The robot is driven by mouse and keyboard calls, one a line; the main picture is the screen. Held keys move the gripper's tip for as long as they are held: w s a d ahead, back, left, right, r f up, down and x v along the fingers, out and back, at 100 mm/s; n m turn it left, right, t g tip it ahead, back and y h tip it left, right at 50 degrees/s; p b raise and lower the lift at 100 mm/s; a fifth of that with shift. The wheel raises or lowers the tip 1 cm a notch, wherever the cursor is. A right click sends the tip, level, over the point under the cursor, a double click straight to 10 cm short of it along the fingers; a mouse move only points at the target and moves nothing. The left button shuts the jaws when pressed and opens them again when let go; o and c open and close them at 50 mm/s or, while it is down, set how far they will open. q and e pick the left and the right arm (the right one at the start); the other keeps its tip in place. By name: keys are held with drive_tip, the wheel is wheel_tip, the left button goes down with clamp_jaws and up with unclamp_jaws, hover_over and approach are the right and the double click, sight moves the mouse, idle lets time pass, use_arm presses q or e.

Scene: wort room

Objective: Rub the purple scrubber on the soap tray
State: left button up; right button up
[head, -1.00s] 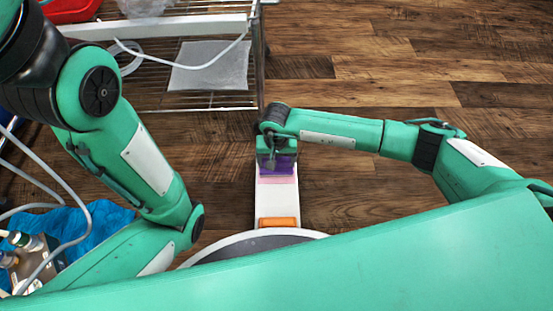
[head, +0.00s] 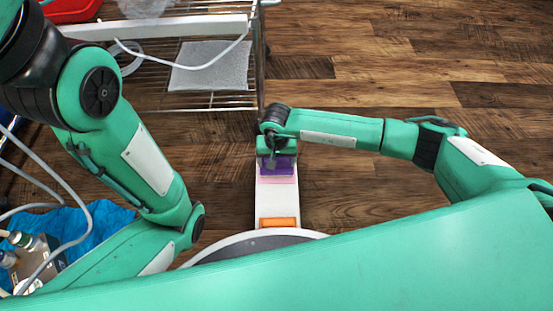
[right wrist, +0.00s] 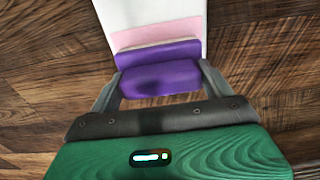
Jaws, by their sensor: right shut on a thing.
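The purple scrubber (head: 283,168) is held low in front of me, near the middle of the head view. My right gripper (head: 277,162) is shut on it; the right wrist view shows the scrubber (right wrist: 160,78) between both fingers. A flat pale pink patch (head: 279,180) lies right beside the scrubber, over a white strip. The patch also shows in the right wrist view (right wrist: 160,33), and it may be the soap tray's surface. The scrubber's underside is hidden, so I cannot tell whether it touches the patch. My left arm comes in from the left; its gripper is not visible.
A wire rack (head: 200,101) with a pale grey sheet (head: 212,66) and a hose stands at the upper left. An orange block (head: 278,222) is on the white strip. Wooden floor (head: 400,60) is clear at right.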

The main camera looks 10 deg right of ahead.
sight(277, 159)
drive_tip(key=shift+r+p, duration=2.25)
drive_tip(key=shift+r, duration=1.25)
